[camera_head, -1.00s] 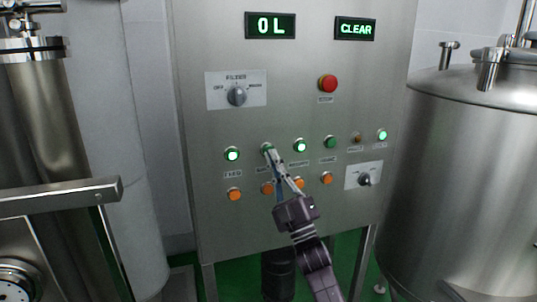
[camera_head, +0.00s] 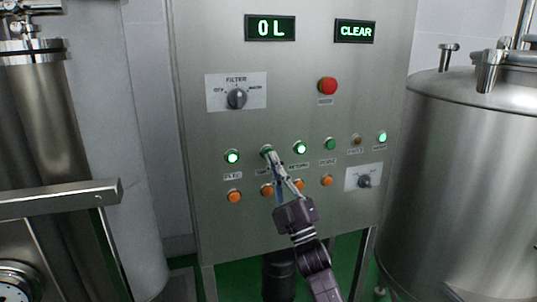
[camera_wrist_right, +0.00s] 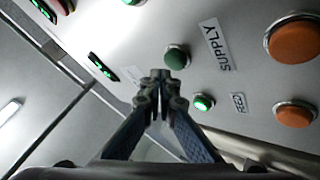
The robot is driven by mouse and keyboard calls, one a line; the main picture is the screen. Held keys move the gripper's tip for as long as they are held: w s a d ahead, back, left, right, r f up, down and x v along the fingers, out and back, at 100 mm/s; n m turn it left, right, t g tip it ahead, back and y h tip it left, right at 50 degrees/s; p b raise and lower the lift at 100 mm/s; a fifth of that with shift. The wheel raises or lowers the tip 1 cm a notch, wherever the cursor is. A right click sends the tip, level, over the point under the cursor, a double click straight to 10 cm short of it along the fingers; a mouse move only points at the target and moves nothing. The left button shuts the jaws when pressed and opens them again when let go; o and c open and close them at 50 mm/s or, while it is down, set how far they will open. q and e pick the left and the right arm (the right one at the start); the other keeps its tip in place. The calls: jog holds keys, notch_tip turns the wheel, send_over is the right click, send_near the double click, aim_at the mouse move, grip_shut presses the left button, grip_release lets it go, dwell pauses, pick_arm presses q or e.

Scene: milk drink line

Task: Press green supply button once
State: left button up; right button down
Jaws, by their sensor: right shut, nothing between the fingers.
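The green supply button (camera_head: 266,150) is on the steel control panel, second from the left in the row of green buttons. In the right wrist view the dark, unlit supply button (camera_wrist_right: 177,57) stands beside its "SUPPLY" label (camera_wrist_right: 217,45). My right gripper (camera_head: 271,157) is shut and empty, with its fingertips just below the button in the head view. In the wrist view the fingertips (camera_wrist_right: 161,76) are close to the button's edge; I cannot tell whether they touch it. My left gripper is not in view.
A lit green feed button (camera_head: 232,156) and another lit green button (camera_head: 300,147) flank the supply button closely. Orange buttons (camera_head: 234,196) sit below. A red button (camera_head: 327,86) is higher up. Steel tanks stand at the left and right (camera_head: 465,180).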

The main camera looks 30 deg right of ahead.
jog(key=shift+w, duration=0.1)
jog(key=shift+w+d+b, duration=0.1)
jog(key=shift+w+b, duration=0.2)
jog(key=shift+w, duration=0.05)
jog(key=shift+w+d+b, duration=0.1)
jog(key=shift+w+b, duration=0.2)
jog(key=shift+w, duration=0.1)
dwell(0.9)
jog(key=shift+s, duration=0.9)
jog(key=shift+a+p, duration=0.2)
jog(key=shift+p, duration=0.15)
jog(key=shift+s+a+p, duration=0.2)
jog(key=shift+s+p, duration=0.05)
jog(key=shift+s, duration=0.55)
jog(key=shift+s+a+p, duration=0.15)
jog(key=shift+s+p, duration=0.1)
jog(key=shift+s, duration=0.55)
jog(key=shift+s+a+p, duration=0.2)
jog(key=shift+s+p, duration=0.05)
jog(key=shift+s, duration=0.55)
jog(key=shift+f, duration=0.1)
